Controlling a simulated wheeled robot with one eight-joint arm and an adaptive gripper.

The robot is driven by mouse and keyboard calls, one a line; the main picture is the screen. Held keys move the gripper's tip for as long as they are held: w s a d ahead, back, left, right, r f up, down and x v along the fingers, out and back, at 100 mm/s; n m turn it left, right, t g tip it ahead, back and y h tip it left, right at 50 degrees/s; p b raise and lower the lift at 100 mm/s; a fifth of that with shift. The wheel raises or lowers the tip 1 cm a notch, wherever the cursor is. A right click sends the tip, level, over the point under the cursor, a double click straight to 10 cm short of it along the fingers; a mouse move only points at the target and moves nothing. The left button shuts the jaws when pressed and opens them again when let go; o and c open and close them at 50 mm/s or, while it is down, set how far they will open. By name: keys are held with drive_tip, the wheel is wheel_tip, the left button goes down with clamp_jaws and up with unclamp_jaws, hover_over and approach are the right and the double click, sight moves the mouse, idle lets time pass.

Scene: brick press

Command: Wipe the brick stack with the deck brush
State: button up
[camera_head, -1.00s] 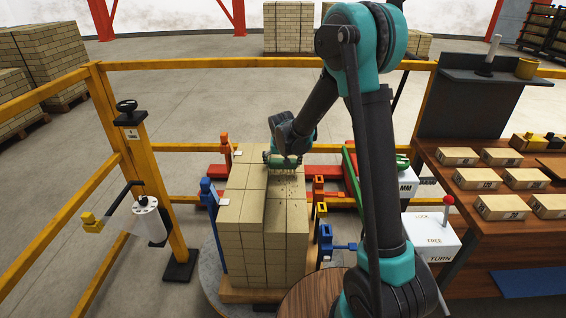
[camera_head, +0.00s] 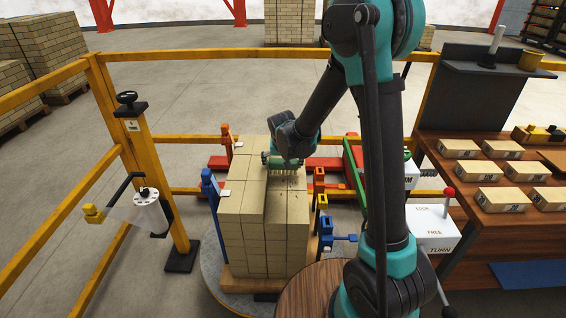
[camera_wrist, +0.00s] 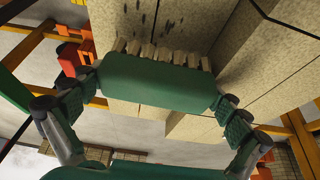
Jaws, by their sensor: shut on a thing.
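The tan brick stack (camera_head: 245,215) stands on a wooden pallet (camera_head: 283,283) at the middle of the head view. My gripper (camera_head: 286,160) is over the far part of its top, shut on the deck brush. In the wrist view, the fingers of my gripper (camera_wrist: 155,92) clasp the two ends of the brush's green back (camera_wrist: 160,80). Its pale bristles (camera_wrist: 150,52) point at the brick faces and appear to touch them. Dark specks (camera_wrist: 175,22) lie on the bricks beside the bristles. The bristle tips are partly hidden.
Blue clamps (camera_head: 209,186) and orange clamps (camera_head: 227,143) stand close around the stack. A yellow rail (camera_head: 180,146) runs behind it. A post with a film roll (camera_head: 151,210) stands left. A bench with sample bricks (camera_head: 503,199) and a white control box (camera_head: 430,228) are right.

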drive_tip(key=shift+o, duration=0.2)
drive_tip(key=shift+s+d+f, duration=0.1)
drive_tip(key=shift+s+f, duration=0.05)
drive_tip(key=shift+s, duration=3.25)
drive_tip(key=shift+s+f, duration=0.1)
drive_tip(key=shift+s, duration=3.25)
drive_tip(key=shift+d+r, duration=0.1)
drive_tip(key=shift+d, duration=0.6)
drive_tip(key=shift+w+d, duration=0.1)
drive_tip(key=shift+d, duration=0.15)
drive_tip(key=shift+c, duration=0.7)
drive_tip(key=shift+w+a+r, duration=0.1)
drive_tip(key=shift+w+r, duration=0.1)
drive_tip(key=shift+w, duration=3.6)
drive_tip(key=shift+w+d+r, duration=0.1)
drive_tip(key=shift+w+r, duration=0.15)
drive_tip(key=shift+w, duration=3.55)
drive_tip(key=shift+w+a+r, duration=0.1)
drive_tip(key=shift+w+r, duration=0.1)
drive_tip(key=shift+w, duration=3.6)
drive_tip(key=shift+d+r, duration=0.1)
drive_tip(key=shift+d, duration=0.8)
drive_tip(key=shift+s+r, duration=0.1)
drive_tip(key=shift+s, duration=1.95)
